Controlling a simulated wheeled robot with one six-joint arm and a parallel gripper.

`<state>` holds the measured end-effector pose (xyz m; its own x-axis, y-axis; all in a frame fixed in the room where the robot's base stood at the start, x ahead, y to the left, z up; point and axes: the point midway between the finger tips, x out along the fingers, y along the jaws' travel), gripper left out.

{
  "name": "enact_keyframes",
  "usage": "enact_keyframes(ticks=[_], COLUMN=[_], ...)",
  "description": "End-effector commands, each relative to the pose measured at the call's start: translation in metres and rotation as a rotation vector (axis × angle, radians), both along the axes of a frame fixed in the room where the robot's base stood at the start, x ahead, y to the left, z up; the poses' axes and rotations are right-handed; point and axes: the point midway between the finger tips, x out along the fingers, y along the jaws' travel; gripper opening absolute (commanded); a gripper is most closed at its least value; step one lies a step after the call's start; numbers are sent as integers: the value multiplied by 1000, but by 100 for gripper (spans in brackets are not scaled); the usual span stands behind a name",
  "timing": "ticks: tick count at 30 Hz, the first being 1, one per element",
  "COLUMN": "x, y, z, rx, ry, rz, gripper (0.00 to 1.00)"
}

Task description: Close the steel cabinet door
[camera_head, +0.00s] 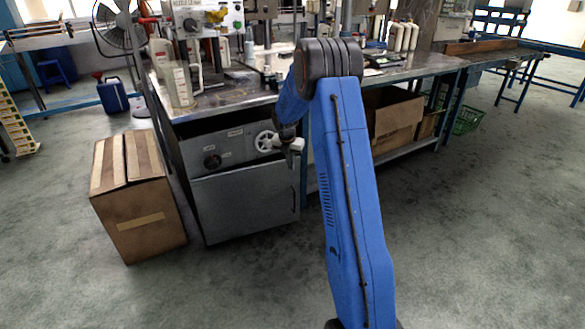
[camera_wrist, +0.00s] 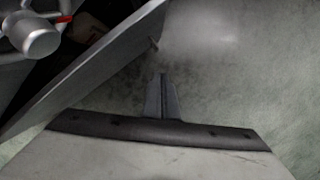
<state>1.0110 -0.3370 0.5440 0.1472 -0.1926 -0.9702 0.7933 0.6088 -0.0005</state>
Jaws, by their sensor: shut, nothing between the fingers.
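The steel cabinet (camera_head: 205,165) stands under the workbench. Its grey door (camera_head: 240,205) has a dark vertical handle near its right edge. In the wrist view the door (camera_wrist: 90,70) crosses the upper left as a slanted plate, with a dark gap behind it, so it stands partly open. A small stub, probably the handle, sticks out near its upper right. My gripper (camera_head: 291,150) is beside the cabinet's upper right front, near the handwheel. In the wrist view my gripper (camera_wrist: 161,97) is shut and empty, outside the door and seemingly apart from it.
A silver handwheel (camera_head: 266,141) sits on the panel above the door and protrudes (camera_wrist: 30,35) in the wrist view. A cardboard box (camera_head: 140,205) stands left of the cabinet. The workbench top (camera_head: 225,97) carries jugs and equipment. The floor (camera_head: 250,285) in front is clear.

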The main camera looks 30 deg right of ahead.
Motion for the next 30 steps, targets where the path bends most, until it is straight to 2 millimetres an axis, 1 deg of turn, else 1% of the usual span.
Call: enact_keyframes(ticks=[1,9,13,17,20,22,30], x=[-2,-12,-16,-17,-14,-9,17], y=[0,1,2,1,-4,-11,-44], z=[9,51,64,69,61,46,-28], rx=[-1,1,0,0,-3,-7,-5], ry=[-2,-3,0,-3,-27,-65,-328], rz=[-1,-1,-1,-2,-14,-29,-117], gripper=[0,0,0,0,0,0,0])
